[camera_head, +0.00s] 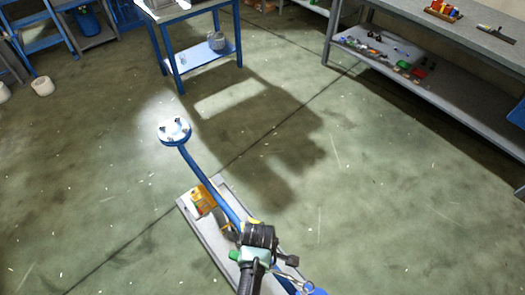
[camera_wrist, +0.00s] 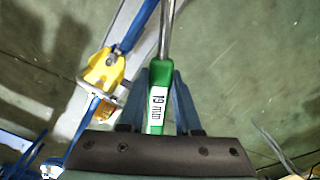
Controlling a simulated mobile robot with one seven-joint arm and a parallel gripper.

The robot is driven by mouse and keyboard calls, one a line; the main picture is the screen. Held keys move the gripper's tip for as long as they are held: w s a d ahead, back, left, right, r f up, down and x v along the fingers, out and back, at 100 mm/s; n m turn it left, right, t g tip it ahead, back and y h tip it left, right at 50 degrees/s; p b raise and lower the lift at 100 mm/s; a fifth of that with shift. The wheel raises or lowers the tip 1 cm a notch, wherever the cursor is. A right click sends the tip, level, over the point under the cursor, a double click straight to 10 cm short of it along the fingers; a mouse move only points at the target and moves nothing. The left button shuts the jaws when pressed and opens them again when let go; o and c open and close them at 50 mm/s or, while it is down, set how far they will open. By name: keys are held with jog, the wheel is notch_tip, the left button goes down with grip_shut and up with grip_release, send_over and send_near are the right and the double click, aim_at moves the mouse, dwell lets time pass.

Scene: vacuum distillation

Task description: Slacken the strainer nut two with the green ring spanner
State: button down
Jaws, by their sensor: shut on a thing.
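My gripper shows in the wrist view (camera_wrist: 158,82) with its two blue fingers on either side of the green ring spanner (camera_wrist: 159,72). It is shut on the green handle, which has a white "19 mm" label. The bright steel shank runs up out of the top of the picture, so the ring end is out of view there. In the head view a small green patch (camera_head: 234,255) shows beside my dark wrist. A blue pipe leads up to a round pale flange (camera_head: 174,130) with several dark studs or nuts. I cannot tell which nut is strainer nut two.
A yellow fitting (camera_head: 203,200) sits on a grey plinth (camera_head: 222,262) by the pipe. A blue table (camera_head: 197,70) stands behind, and a grey bench (camera_head: 430,95) at right. The floor between is clear.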

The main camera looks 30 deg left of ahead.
jog(key=shift+s+r, duration=0.1)
jog(key=shift+f+b, duration=1.45)
jog(key=shift+f, duration=0.6)
jog(key=shift+f+b, duration=1.2)
jog(key=shift+f, duration=0.55)
jog(key=s+n+p, duration=0.2)
jog(key=shift+s+d+f, duration=0.1)
jog(key=shift+s+d, duration=0.25)
jog(key=shift+d, duration=0.05)
dwell(0.3)
